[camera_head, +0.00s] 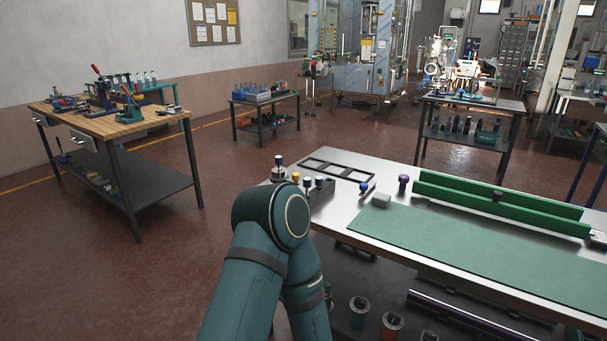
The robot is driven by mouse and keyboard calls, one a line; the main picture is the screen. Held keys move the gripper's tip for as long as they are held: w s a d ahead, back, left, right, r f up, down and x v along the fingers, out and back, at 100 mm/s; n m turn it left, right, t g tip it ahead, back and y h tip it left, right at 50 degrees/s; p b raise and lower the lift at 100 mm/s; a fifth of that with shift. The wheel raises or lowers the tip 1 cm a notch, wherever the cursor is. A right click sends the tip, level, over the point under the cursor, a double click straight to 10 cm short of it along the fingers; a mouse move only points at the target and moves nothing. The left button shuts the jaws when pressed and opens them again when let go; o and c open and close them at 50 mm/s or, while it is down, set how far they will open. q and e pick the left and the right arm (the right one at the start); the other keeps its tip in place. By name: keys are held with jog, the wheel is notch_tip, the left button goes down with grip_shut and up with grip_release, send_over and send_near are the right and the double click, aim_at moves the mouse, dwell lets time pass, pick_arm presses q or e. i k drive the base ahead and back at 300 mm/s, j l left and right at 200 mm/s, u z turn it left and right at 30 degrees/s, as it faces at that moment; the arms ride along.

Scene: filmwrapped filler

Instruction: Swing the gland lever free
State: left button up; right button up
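I cannot make out which part is the gland lever. Neither gripper shows.
A steel table (382,227) with a green mat (480,262), a long green rail (497,201) and several knobbed pieces (308,183) stands close at the right. A wooden-topped bench (70,117) stands left, a low table (265,98) behind. Open red floor (170,260) lies left of my arm.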

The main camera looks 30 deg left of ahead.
aim_at(295, 176)
jog(key=i+j, duration=0.15)
jog(key=j, duration=0.2)
jog(key=i+j, duration=0.2)
jog(key=j, duration=0.2)
jog(key=i+j, duration=0.15)
jog(key=j, duration=0.2)
jog(key=i+j, duration=0.2)
jog(key=j, duration=0.2)
jog(key=i+j, duration=0.15)
jog(key=j, duration=0.2)
jog(key=i+j, duration=0.2)
jog(key=j, duration=0.2)
jog(key=i+j, duration=0.15)
jog(key=j, duration=0.2)
jog(key=k, duration=0.4)
jog(key=k+z, duration=0.1)
jog(key=z, duration=0.6)
jog(key=k+z, duration=0.15)
jog(key=z, duration=0.15)
jog(key=j+z, duration=0.3)
jog(key=k+j+z, duration=0.1)
jog(key=j+z, duration=0.25)
